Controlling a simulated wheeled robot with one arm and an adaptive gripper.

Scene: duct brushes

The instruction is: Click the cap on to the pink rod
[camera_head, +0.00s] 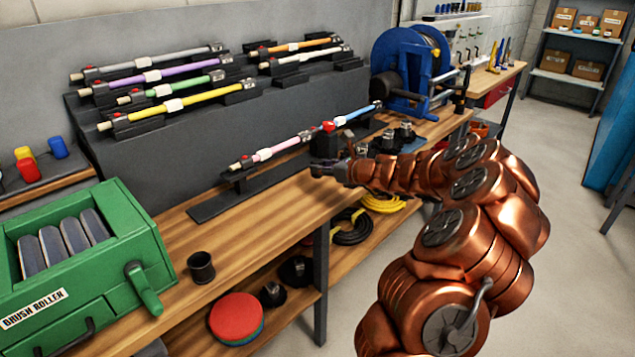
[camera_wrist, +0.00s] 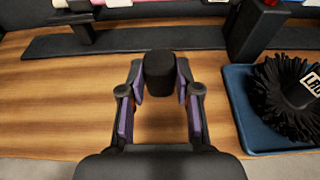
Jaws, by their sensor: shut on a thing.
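The pink rod (camera_head: 277,149) lies raised on a black stand (camera_head: 222,204) on the workbench. Its near left end has a red and dark fitting (camera_head: 240,165), and a red piece (camera_head: 328,126) sits where it meets a blue rod (camera_head: 357,113). A strip of the rod shows at the top edge of the wrist view. My gripper (camera_head: 328,168) is in front of the stand, apart from the rod. In the wrist view, my gripper (camera_wrist: 158,88) is shut on a black cylindrical cap (camera_wrist: 159,75), held between the purple-padded fingers. The cap's far side is hidden.
A rack of coloured rods (camera_head: 170,90) stands behind. A green brush roller box (camera_head: 80,260) and a black cup (camera_head: 201,267) are at the left. The bench between is clear.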

